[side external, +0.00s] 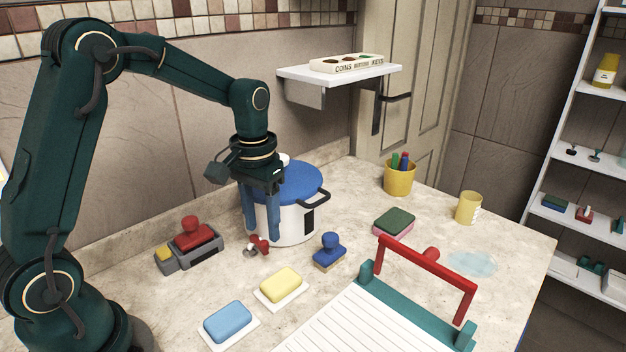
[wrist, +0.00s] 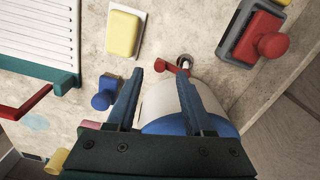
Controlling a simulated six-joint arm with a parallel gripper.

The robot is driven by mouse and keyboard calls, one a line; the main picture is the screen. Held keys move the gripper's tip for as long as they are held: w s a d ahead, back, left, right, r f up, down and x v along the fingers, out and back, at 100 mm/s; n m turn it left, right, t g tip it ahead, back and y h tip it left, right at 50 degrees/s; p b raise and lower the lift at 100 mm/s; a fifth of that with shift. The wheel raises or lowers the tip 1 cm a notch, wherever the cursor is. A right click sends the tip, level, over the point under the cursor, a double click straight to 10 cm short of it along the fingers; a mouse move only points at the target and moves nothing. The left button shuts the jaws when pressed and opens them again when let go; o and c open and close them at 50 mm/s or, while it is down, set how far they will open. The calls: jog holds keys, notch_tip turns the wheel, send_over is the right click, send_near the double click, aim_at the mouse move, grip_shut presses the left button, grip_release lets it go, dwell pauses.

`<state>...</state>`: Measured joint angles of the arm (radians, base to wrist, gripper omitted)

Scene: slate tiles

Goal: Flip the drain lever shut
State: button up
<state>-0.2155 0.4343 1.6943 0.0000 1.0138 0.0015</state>
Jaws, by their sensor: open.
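The drain lever (side external: 262,243) is small and red, on a metal tap low on the front of a white pot (side external: 295,224) with a blue lid (side external: 304,178). In the wrist view the red lever (wrist: 174,68) lies just beyond the fingertips, closer to the right finger, beside the round metal tap end (wrist: 184,61). My gripper (side external: 261,236) points down in front of the pot with its blue fingers apart and nothing between them. It also shows open in the wrist view (wrist: 159,75). I cannot tell whether finger and lever touch.
A red stamp on a grey holder (side external: 193,238) stands left of the tap. A blue stamp (side external: 329,250), yellow soap (side external: 281,284) and blue soap (side external: 228,321) lie in front. Some bare counter surrounds the tap.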

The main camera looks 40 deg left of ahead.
aim_at(264, 242)
jog(key=shift+f, duration=1.7)
jog(key=shift+c, duration=0.4)
grip_shut()
jog(key=shift+w+n, duration=0.45)
jog(key=shift+n, duration=0.65)
jog(key=shift+o, duration=0.4)
grip_release()
jog(key=shift+r, duration=0.1)
